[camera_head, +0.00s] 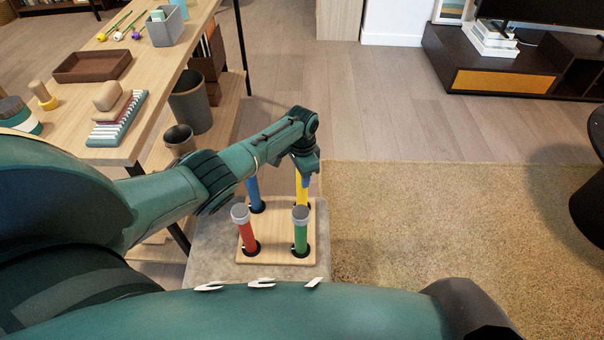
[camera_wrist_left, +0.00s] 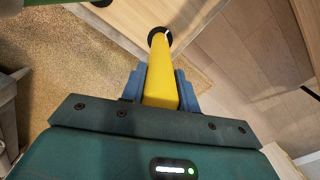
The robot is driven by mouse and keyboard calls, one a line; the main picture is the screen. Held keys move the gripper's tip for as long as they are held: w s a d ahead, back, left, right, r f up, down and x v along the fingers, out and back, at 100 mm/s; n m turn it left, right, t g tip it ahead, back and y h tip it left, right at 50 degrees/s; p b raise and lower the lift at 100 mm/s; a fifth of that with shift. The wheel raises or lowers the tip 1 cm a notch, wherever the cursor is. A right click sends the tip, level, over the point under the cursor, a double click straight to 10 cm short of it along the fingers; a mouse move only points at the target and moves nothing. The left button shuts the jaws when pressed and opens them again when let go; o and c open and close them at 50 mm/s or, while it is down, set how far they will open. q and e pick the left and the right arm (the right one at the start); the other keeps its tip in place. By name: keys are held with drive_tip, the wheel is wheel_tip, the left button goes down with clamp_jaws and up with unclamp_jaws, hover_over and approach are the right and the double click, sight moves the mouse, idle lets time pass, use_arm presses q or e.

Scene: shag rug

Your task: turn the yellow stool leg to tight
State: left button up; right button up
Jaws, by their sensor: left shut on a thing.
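The yellow stool leg (camera_head: 302,190) stands at the far right corner of the wooden stool seat (camera_head: 275,256). In the left wrist view the yellow leg (camera_wrist_left: 161,75) runs into a dark round socket in the wood (camera_wrist_left: 120,18). My left gripper (camera_head: 305,172) is shut on the yellow leg, with a blue finger on each side of it (camera_wrist_left: 161,82). The red leg (camera_head: 247,234), green leg (camera_head: 300,233) and blue leg (camera_head: 254,193) stand in the other corners. My arm hides the tops of the blue and yellow legs. My right gripper is not in view.
The seat lies on a grey surface (camera_head: 205,245). A wooden table (camera_head: 120,150) on the left bears a brown tray (camera_head: 92,66), a grey bin (camera_head: 166,25) and brushes. A tan rug (camera_head: 440,230) lies open to the right.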

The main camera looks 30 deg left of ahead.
use_arm(q)
drive_tip(key=o, duration=1)
drive_tip(key=shift+c, duration=0.2)
wheel_tip(320, 180, up, 13)
drive_tip(key=p, duration=0.4)
drive_tip(key=shift+f, duration=0.2)
drive_tip(key=shift+r, duration=0.35)
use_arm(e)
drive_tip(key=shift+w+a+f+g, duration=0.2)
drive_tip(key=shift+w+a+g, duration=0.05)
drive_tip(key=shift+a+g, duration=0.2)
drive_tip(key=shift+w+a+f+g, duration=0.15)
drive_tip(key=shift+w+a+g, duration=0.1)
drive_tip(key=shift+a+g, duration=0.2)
